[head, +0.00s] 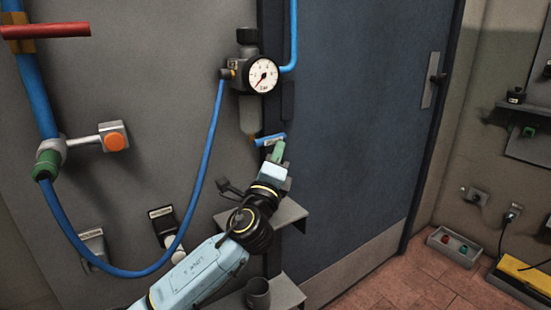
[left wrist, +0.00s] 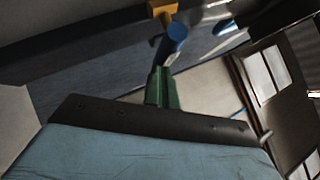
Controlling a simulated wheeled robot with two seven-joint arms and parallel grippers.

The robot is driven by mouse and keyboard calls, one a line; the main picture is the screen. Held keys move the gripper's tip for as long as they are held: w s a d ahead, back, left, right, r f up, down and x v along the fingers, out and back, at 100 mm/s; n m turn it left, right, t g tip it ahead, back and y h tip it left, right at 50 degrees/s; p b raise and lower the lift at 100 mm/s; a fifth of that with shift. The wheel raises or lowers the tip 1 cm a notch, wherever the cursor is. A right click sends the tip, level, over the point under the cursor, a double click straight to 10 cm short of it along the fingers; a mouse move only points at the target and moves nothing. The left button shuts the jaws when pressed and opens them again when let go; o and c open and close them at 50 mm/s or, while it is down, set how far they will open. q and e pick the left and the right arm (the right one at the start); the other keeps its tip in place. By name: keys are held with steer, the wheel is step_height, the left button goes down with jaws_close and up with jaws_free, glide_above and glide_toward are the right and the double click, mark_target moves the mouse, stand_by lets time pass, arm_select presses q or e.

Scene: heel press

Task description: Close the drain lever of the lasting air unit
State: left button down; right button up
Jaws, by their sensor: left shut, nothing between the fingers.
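The air unit hangs on the grey wall, with a round white pressure gauge (head: 263,75), a black knob on top and a cloudy bowl (head: 249,115) below. Its blue drain lever (head: 270,139) is under the bowl and points right, roughly level. A small pale tag shows at the lever. My left gripper (head: 279,149) has green fingers, shut and empty, just below the lever's right part. In the left wrist view the blue lever (left wrist: 173,40) is just beyond the green fingertips (left wrist: 160,76), below a brass fitting (left wrist: 161,8). I cannot tell whether they touch. My right gripper is out of view.
A blue hose (head: 204,160) loops from the unit to a green coupling (head: 47,164) at left. A small shelf (head: 290,212) and a cup (head: 258,292) are below. A blue-grey door (head: 360,120) is right.

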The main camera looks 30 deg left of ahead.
arm_select(q)
steer(key=shift+a+r+y, duration=0.3)
steer(key=shift+a+r, duration=0.05)
steer(key=shift+r, duration=0.2)
steer(key=s+d+f+b, duration=0.1)
steer(key=s+d+f, duration=0.5)
steer(key=s, duration=0.4)
steer(key=shift+d+f, duration=0.3)
steer(key=shift+f, duration=0.35)
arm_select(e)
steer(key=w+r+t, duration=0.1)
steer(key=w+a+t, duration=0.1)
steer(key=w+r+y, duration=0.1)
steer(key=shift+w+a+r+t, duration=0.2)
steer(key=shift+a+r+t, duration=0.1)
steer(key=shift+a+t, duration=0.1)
